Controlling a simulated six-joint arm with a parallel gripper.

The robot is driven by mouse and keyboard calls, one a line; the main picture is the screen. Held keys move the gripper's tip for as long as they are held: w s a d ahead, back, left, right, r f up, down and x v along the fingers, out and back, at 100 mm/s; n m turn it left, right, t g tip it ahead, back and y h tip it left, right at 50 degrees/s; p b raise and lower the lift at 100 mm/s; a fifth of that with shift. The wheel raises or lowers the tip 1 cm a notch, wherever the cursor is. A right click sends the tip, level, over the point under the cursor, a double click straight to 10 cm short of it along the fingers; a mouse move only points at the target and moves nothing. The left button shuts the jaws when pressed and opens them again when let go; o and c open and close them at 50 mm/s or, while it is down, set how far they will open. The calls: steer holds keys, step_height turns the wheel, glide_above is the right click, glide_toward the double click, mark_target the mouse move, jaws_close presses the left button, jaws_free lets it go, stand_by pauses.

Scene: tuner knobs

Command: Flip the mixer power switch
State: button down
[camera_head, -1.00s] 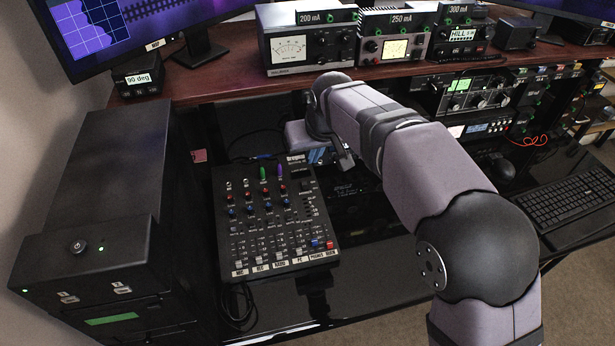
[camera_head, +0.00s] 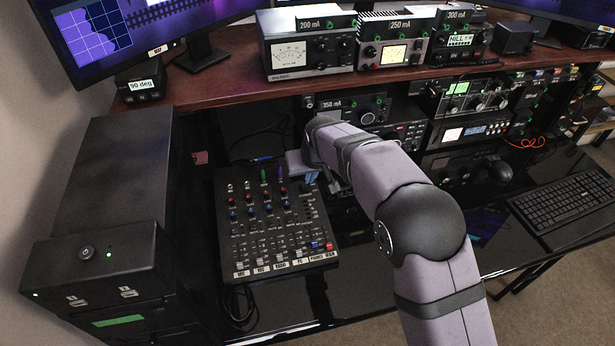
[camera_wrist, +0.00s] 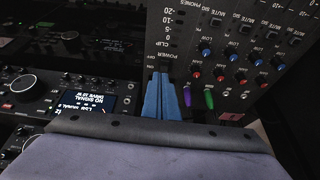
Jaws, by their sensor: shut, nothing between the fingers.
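The black mixer (camera_head: 262,222) lies flat on the desk, with rows of coloured knobs and white sliders. Its top right part is partly covered by my gripper (camera_head: 310,178). In the wrist view the mixer panel (camera_wrist: 195,20) fills the upper right, with a POWER label just beyond the fingertips. The blue fingers of my gripper (camera_wrist: 161,78) are together and empty, at the panel by that label. I cannot make out the power switch, which may be hidden by the fingers. Whether the fingertips touch the panel is unclear.
Purple and green plugs (camera_wrist: 187,98) stick up close beside the fingers. A black tower case (camera_head: 105,190) stands left of the mixer. A shelf (camera_head: 220,88) with meters is behind, and radio gear (camera_head: 375,110) sits below it. A keyboard (camera_head: 565,200) is at right.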

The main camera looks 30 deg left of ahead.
mark_target(305, 188)
steer(key=shift+p+x, duration=0.35)
steer(key=shift+x, duration=1.3)
